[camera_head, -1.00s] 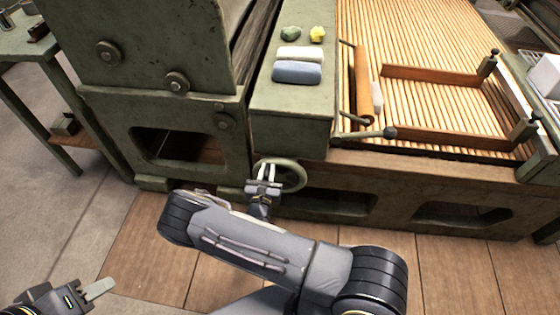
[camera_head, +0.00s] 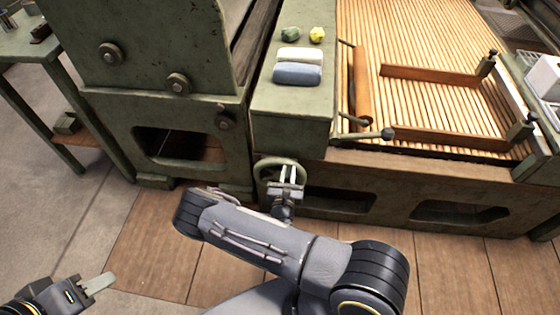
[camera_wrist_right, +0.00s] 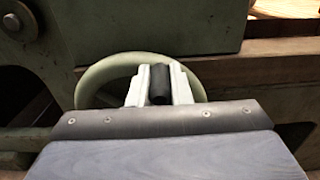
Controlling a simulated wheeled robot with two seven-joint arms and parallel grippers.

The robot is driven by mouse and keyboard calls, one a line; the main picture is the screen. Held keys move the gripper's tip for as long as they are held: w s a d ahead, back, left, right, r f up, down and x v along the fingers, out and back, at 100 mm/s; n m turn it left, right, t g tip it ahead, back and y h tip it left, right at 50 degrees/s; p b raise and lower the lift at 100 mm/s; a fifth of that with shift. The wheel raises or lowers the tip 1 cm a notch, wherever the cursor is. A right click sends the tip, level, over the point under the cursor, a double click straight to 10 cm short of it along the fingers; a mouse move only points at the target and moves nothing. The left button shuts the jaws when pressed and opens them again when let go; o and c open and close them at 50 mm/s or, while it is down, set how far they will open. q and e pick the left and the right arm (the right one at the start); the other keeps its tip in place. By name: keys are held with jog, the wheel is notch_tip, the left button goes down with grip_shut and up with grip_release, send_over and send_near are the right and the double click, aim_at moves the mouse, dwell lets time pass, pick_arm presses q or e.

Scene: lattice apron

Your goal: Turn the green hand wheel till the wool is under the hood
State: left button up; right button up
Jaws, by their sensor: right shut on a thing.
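The green hand wheel (camera_head: 260,178) is on the front of the machine. It also shows in the right wrist view (camera_wrist_right: 98,78). My right gripper (camera_head: 289,174) is shut on the wheel's dark handle (camera_wrist_right: 160,84), at the right side of the wheel in the head view. No wool shows on the bare slats of the lattice apron (camera_head: 430,45). The brown wooden bar (camera_head: 362,85) and green cover (camera_head: 292,128) at its left end could hide it. My left gripper (camera_head: 99,284) is empty at the lower left; its jaw opening is unclear.
A white roll (camera_head: 299,55), a blue-grey roll (camera_head: 297,74), a green lump (camera_head: 291,33) and a yellow lump (camera_head: 316,34) lie on the green cover. A lever with a ball end (camera_head: 387,134) sticks out above the wheel. A green side table (camera_head: 40,48) stands at left.

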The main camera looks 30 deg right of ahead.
aim_at(304, 176)
jog(key=shift+s+d+f+b, duration=0.2)
jog(key=shift+s+d+f, duration=0.25)
jog(key=shift+d+f, duration=0.15)
jog(key=shift+s+d+f+b, duration=0.15)
jog(key=shift+s+d+f, duration=0.35)
jog(key=shift+d, duration=0.2)
jog(key=shift+s+d+f+b, duration=0.15)
jog(key=shift+d+f+b, duration=0.15)
jog(key=shift+f, duration=0.25)
jog(key=shift+s+d+f+b, duration=0.25)
jog(key=shift+f+b, duration=0.1)
jog(key=shift+f, duration=0.2)
jog(key=shift+s+d+f+b, duration=0.1)
jog(key=shift+d+f+b, duration=0.2)
jog(key=shift+f, duration=0.25)
